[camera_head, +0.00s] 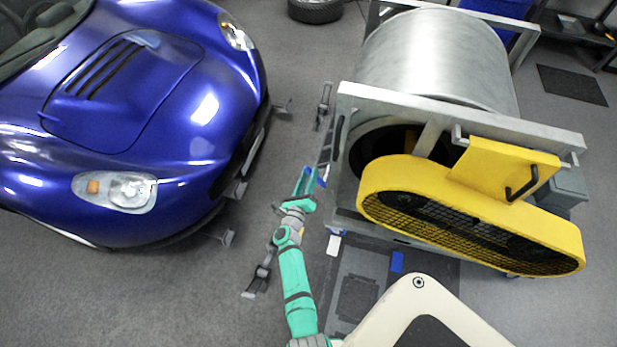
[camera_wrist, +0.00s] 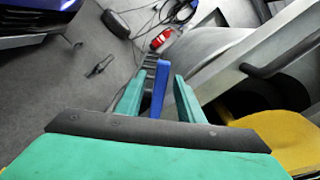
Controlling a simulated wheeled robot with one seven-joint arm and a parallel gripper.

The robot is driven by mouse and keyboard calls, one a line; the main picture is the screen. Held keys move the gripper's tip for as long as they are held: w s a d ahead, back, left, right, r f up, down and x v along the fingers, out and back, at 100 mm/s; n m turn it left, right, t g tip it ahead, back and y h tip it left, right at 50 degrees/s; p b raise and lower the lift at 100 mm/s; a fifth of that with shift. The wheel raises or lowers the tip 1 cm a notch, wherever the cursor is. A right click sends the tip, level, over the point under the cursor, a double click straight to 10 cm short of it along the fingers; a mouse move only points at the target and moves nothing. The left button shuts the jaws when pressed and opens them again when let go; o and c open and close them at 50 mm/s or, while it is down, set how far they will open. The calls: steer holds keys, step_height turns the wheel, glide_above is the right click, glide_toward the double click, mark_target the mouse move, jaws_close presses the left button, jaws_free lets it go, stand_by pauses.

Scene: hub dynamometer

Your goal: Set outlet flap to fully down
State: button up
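My gripper (camera_head: 304,182) is beside the left end of the dynamometer's frame. In the wrist view its two teal fingers (camera_wrist: 158,96) are apart. An upright blue bar (camera_wrist: 159,88) stands between them, with a gap on each side. I cannot tell whether this bar is the outlet flap's lever. The bar is largely hidden in the head view. A yellow panel (camera_head: 487,165) with a black handle (camera_head: 522,183) stands tilted on the yellow guard; whether it is the outlet flap is not clear. No other part is plainly a flap.
The dynamometer's silver drum (camera_head: 440,60) and frame (camera_head: 440,112) are right of my gripper, with the yellow mesh-sided guard (camera_head: 385,185) in front. A blue car (camera_head: 130,110) stands at left. Grey floor lies between them. A red object (camera_wrist: 162,38) and cables lie beyond.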

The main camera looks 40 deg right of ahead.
steer(key=shift+a, duration=0.15)
steer(key=v, duration=1)
steer(key=shift+s+a, duration=0.25)
steer(key=shift+s, duration=0.05)
